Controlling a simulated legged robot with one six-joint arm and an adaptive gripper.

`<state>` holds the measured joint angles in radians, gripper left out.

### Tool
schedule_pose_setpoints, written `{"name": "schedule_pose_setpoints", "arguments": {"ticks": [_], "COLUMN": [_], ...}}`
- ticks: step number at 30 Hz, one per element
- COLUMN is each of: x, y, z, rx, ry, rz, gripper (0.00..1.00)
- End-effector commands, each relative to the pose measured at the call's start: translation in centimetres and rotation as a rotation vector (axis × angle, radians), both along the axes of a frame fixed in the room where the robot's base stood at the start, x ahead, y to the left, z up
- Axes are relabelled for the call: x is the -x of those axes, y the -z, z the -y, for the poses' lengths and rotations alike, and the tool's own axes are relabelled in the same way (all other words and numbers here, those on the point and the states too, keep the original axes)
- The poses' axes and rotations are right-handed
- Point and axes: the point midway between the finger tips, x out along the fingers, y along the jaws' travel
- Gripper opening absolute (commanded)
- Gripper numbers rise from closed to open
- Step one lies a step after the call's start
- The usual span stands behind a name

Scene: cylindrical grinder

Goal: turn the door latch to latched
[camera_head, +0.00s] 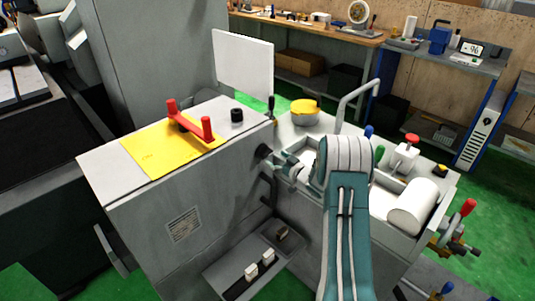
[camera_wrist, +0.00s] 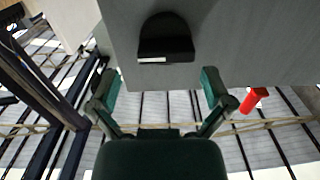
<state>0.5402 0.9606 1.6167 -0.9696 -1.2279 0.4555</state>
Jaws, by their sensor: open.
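The door latch appears to be the black knob (camera_wrist: 167,38) on a grey panel in the wrist view, with a short white mark near its lower edge. It shows as a small dark knob (camera_head: 264,152) on the right side of the grey cabinet in the head view. My gripper (camera_wrist: 160,76) is open, with its two green fingers spread apart and nothing between them. The knob lies ahead of the fingertips, roughly centred and apart from them in the wrist view. In the head view my gripper (camera_head: 279,164) is close beside the knob; contact cannot be told there.
A red handle (camera_head: 188,122) on a yellow plate (camera_head: 160,150) sits on the cabinet top. A dark bar (camera_head: 270,190) is below the knob. A grey box with white switches (camera_head: 252,272) stands lower down. A red object (camera_wrist: 253,99) lies right of my gripper.

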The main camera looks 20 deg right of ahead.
Motion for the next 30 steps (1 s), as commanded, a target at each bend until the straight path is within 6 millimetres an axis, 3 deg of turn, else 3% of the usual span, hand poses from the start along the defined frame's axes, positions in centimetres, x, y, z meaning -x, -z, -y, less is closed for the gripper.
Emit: {"name": "schedule_pose_setpoints", "arguments": {"ticks": [6,17,18,22,30], "x": [-3.0,-3.7,-3.7,-3.7,-3.8], "y": [0.0,0.0,0.0,0.0,-0.1], "z": [-1.2,-1.3,-1.3,-1.3,-1.3], "rx": [0.001,-0.001,-0.001,-0.001,0.001], "ry": [-0.001,0.001,0.001,0.001,0.002], "rz": [-0.001,0.0,0.0,0.0,0.001], "gripper": [1.0,1.0,0.96,0.38,0.34]}}
